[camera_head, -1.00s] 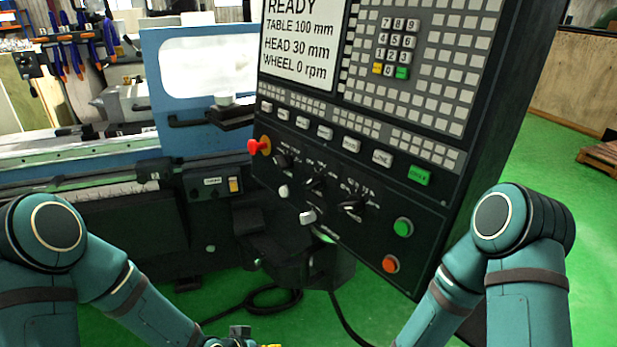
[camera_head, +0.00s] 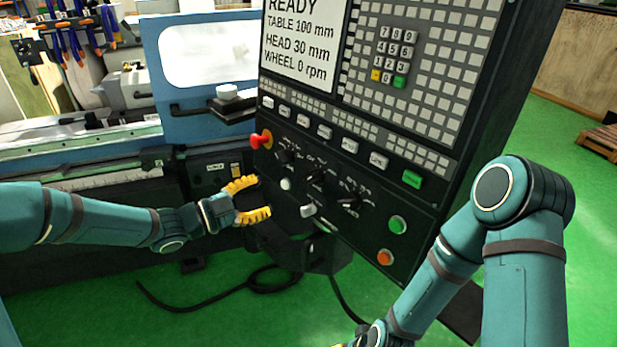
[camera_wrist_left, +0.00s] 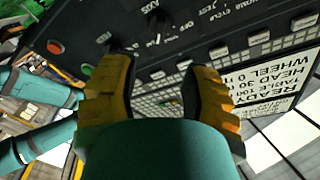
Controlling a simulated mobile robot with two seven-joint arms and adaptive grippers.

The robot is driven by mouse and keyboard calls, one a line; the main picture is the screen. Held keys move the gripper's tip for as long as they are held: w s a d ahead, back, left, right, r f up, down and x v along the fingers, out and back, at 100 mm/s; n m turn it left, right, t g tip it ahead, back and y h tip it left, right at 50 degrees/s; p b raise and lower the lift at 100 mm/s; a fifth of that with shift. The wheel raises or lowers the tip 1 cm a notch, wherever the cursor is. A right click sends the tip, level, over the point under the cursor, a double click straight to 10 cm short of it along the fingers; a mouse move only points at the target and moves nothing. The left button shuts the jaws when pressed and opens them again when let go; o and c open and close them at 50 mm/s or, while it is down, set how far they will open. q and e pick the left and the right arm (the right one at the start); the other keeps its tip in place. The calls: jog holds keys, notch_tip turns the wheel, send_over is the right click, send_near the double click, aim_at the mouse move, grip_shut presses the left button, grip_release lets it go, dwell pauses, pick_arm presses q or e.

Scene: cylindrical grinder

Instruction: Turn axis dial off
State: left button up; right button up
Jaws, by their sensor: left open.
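My left gripper (camera_head: 262,197) has yellow fingers spread open and empty, in front of the panel's lower left edge. It lies left of the dial and is apart from it. In the left wrist view the fingers (camera_wrist_left: 157,65) frame the panel below the dial. My right gripper is mostly below the head view.
The control panel (camera_head: 440,190) carries a red knob (camera_head: 261,140), a green button (camera_head: 397,224), an orange button (camera_head: 385,257) and two other dials (camera_head: 317,180). A cable (camera_head: 215,300) lies on the green floor.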

aim_at(307, 180)
pick_arm(q)
jog(key=x, duration=1.2)
jog(key=shift+w+d+f, duration=0.1)
jog(key=shift+w+d, duration=0.05)
jog(key=shift+d, duration=0.15)
grip_shut()
